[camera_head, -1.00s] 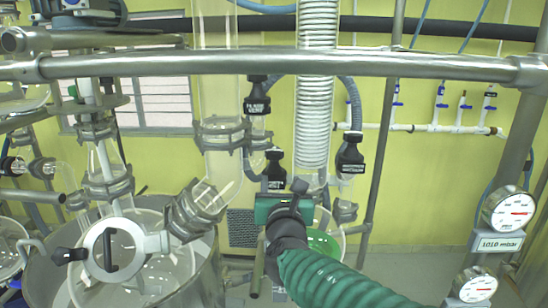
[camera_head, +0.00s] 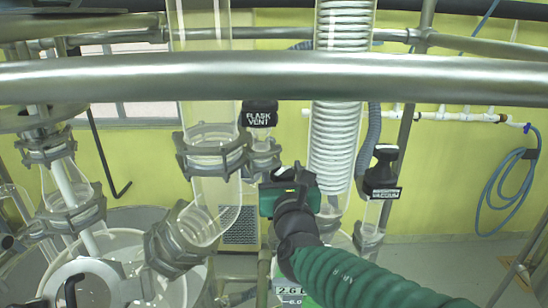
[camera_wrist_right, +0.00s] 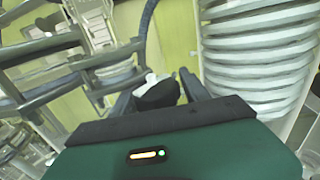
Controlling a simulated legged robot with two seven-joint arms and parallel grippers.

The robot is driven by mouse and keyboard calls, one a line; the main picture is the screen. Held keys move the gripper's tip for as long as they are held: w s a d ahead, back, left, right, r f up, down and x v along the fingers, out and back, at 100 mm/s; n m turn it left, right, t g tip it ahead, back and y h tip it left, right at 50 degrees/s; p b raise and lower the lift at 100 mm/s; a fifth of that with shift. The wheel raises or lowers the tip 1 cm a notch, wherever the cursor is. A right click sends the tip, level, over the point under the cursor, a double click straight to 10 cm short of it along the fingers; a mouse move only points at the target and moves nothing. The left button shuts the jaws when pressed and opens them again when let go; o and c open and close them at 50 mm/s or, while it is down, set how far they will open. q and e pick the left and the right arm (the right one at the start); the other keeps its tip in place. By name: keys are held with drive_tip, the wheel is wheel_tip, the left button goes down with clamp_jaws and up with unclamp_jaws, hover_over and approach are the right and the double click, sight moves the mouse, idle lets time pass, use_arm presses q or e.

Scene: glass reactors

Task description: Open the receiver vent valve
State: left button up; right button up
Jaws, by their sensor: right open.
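My right gripper (camera_head: 287,178) reaches in from the lower right on a green ribbed arm, between a wide glass tube and the coiled condenser. It is open. In the right wrist view, my gripper (camera_wrist_right: 158,92) has a dark rounded valve knob (camera_wrist_right: 157,96) between its spread fingers, with pale fittings behind it. I cannot tell whether the fingers touch the knob. No label shows on this knob, so I cannot confirm that it is the receiver vent valve. In the head view my gripper mostly hides that spot. My left gripper is not in view.
A black valve labelled FLASK VENT (camera_head: 259,114) stands up and left of my gripper. A black VACUUM valve (camera_head: 382,178) hangs to the right. The coiled condenser (camera_head: 341,110) is close beside my gripper. A thick metal rail (camera_head: 420,80) crosses in front.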

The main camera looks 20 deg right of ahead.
drive_tip(key=shift+w+a+f, duration=0.1)
drive_tip(key=shift+w+a, duration=0.05)
drive_tip(key=shift+w, duration=0.2)
drive_tip(key=shift+s+a+r, duration=0.2)
drive_tip(key=shift+s, duration=0.25)
drive_tip(key=shift+c, duration=0.4)
drive_tip(key=shift+s+r, duration=0.1)
drive_tip(key=shift+s, duration=0.1)
drive_tip(key=shift+c, duration=1.1)
drive_tip(key=shift+d, duration=0.25)
drive_tip(key=c, duration=0.5)
drive_tip(key=shift+c, duration=1.1)
drive_tip(key=shift+a, duration=0.1)
drive_tip(key=shift+c, duration=0.2)
